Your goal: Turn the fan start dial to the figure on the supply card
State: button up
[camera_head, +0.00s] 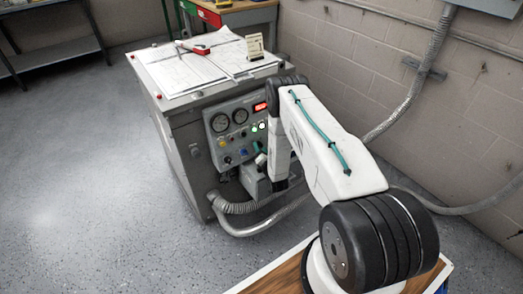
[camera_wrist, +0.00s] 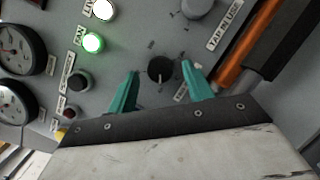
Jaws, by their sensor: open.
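A round black dial (camera_wrist: 161,70) with a pointer mark and small scale ticks around it sits on the grey control panel. My gripper (camera_wrist: 160,68) is open, its teal fingertips on either side of the dial in the wrist view. I cannot tell whether they touch it. A label below the dial is partly hidden by the right finger, and the scale figures are too small to read. In the head view my arm covers part of the panel (camera_head: 222,146). The supply card (camera_head: 255,46) appears to be the small cream card standing on the cabinet top; its writing is unreadable.
A lit green lamp (camera_wrist: 93,43) and a lit white lamp (camera_wrist: 103,10) are left of the dial, with gauges (camera_wrist: 17,102) farther left. Papers (camera_head: 185,72) cover the cabinet top.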

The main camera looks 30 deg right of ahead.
jog(key=c, duration=1)
